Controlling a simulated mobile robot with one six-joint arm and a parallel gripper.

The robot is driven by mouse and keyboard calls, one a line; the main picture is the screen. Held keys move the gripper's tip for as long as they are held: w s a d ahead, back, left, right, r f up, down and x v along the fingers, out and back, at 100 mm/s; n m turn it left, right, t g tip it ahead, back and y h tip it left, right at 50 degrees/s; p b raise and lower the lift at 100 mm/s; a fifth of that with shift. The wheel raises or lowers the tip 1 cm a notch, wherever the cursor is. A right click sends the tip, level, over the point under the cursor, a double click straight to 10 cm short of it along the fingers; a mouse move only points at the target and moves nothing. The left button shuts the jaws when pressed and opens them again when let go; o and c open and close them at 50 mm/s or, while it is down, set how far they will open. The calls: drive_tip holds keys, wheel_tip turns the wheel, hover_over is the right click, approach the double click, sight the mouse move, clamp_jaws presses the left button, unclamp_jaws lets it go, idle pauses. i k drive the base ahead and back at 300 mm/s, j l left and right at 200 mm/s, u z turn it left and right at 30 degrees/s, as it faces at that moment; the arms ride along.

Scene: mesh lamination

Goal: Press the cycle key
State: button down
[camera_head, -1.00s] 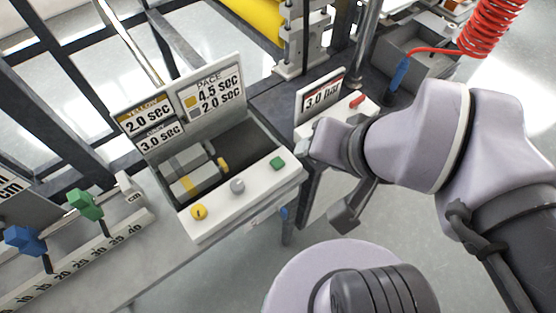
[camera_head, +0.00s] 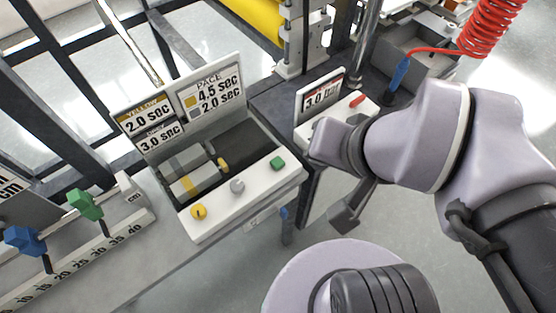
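No label shows which one is the cycle key. My gripper (camera_head: 345,217) is seen only in part, as a dark piece below my wrist, to the right of and apart from the panel. My arm hides much of it, so its opening and anything between its fingers cannot be made out.
Behind the panel stand signs with times (camera_head: 212,88). A pressure box reading 3.0 (camera_head: 320,92) with a red lever (camera_head: 357,100) is near my wrist. A ruler with blue (camera_head: 25,240) and green sliders (camera_head: 86,204) lies left. A grey bin (camera_head: 428,66) stands at the back right.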

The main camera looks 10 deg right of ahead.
sight(277, 162)
drive_tip(key=k+j+z, duration=0.2)
drive_tip(key=j, duration=0.15)
drive_tip(key=j+z, duration=0.2)
drive_tip(key=j, duration=0.2)
drive_tip(key=k+j+z, duration=0.15)
drive_tip(key=j, duration=0.15)
drive_tip(key=k+j+z, duration=0.2)
drive_tip(key=j, duration=0.15)
drive_tip(key=i, duration=0.1)
